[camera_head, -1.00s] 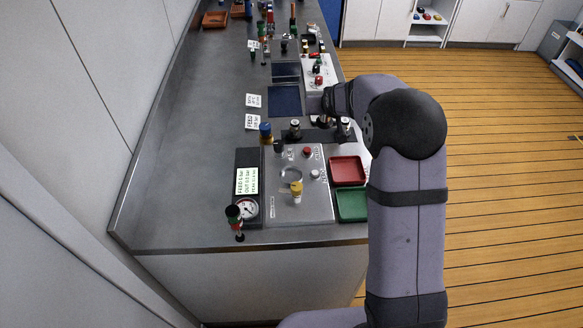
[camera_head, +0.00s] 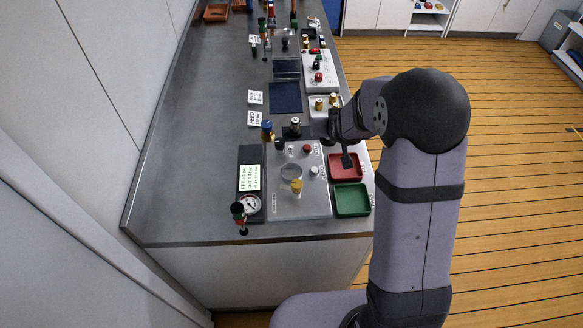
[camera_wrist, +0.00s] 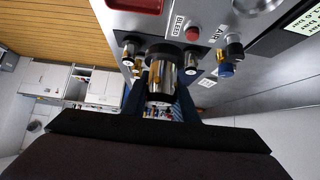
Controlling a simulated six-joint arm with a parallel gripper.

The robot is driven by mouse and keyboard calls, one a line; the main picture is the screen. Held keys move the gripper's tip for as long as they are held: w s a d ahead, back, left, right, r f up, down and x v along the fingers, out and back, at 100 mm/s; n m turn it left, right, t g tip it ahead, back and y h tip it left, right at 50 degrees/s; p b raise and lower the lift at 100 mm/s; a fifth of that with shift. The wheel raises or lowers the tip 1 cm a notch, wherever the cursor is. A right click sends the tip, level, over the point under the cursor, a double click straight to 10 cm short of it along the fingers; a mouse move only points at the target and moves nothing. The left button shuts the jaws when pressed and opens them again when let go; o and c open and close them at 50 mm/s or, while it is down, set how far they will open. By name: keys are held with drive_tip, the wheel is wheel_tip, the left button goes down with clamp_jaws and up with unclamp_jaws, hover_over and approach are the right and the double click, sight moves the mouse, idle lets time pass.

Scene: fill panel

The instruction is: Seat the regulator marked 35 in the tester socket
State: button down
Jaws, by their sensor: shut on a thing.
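My gripper (camera_head: 342,148) is shut on a regulator, above the right side of the bench near the red tray. In the wrist view the held regulator (camera_wrist: 162,78) is a shiny chrome cylinder with a dark collar, between my two dark fingers. No number on it can be read. In the head view it is hidden or too small to make out. The tester socket (camera_head: 291,172) looks like a round ring on the grey tester panel (camera_head: 313,207), left of my gripper. It also shows partly at the top of the wrist view (camera_wrist: 256,4).
A red tray (camera_head: 345,176) and a green tray (camera_head: 351,211) lie right of the panel. A yellow-topped knob (camera_head: 297,186) stands just below the socket. A dark-topped regulator (camera_head: 295,127) and a blue-topped part (camera_head: 267,130) stand behind it. A gauge (camera_head: 250,204) is at left.

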drive_tip(key=s+r+p, duration=0.2)
drive_tip(key=s+p, duration=0.2)
drive_tip(key=s, duration=0.6)
drive_tip(key=n+g+y+b, duration=0.3)
drive_tip(key=n+y, duration=0.4)
drive_tip(key=n, duration=0.2)
hover_over(284, 167)
drive_tip(key=shift+f+b, duration=1)
drive_tip(key=shift+f, duration=4.25)
drive_tip(key=shift+f, duration=0.15)
drive_tip(key=c, duration=1.4)
unclamp_jaws()
